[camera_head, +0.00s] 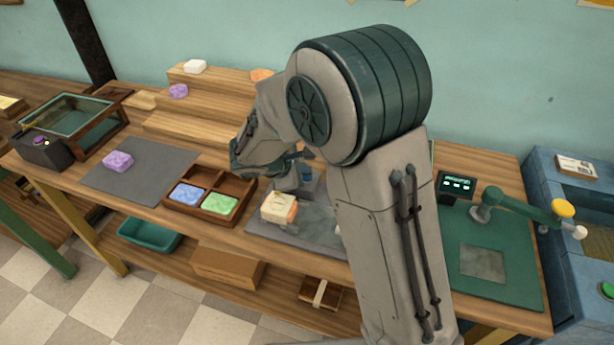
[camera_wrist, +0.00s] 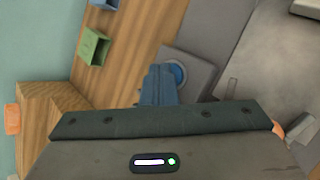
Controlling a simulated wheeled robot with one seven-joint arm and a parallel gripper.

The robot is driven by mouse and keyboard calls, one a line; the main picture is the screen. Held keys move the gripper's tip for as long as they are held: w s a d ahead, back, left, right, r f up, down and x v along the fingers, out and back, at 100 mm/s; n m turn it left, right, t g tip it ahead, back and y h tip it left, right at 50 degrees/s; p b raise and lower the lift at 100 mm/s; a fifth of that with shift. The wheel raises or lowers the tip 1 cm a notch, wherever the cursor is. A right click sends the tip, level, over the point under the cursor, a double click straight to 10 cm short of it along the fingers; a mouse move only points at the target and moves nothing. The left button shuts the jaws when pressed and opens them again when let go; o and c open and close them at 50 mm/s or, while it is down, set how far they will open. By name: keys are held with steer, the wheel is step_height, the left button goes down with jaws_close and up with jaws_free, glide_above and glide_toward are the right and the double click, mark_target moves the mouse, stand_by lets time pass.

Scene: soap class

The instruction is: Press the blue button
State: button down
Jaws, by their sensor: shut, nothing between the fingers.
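The round blue button (camera_wrist: 178,74) sits on a grey box (camera_wrist: 188,62) in the wrist view. In the head view a small blue patch of it (camera_head: 307,171) shows just beside my gripper, partly hidden. My gripper (camera_wrist: 160,70) is shut and empty, its bluish fingers together. In the wrist view the fingertips overlap the left edge of the button. I cannot tell whether they touch it.
A cream and orange soap block (camera_head: 278,207) lies on a grey plate near the button box. A wooden tray (camera_head: 247,187) holds blue and green soaps. Wooden steps (camera_head: 185,125) stand behind. A green-armed device (camera_head: 520,202) stands right.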

stand_by(0.4)
steer(key=shift+r, duration=0.3)
steer(key=shift+r+p, duration=2.1)
steer(key=shift+r, duration=0.9)
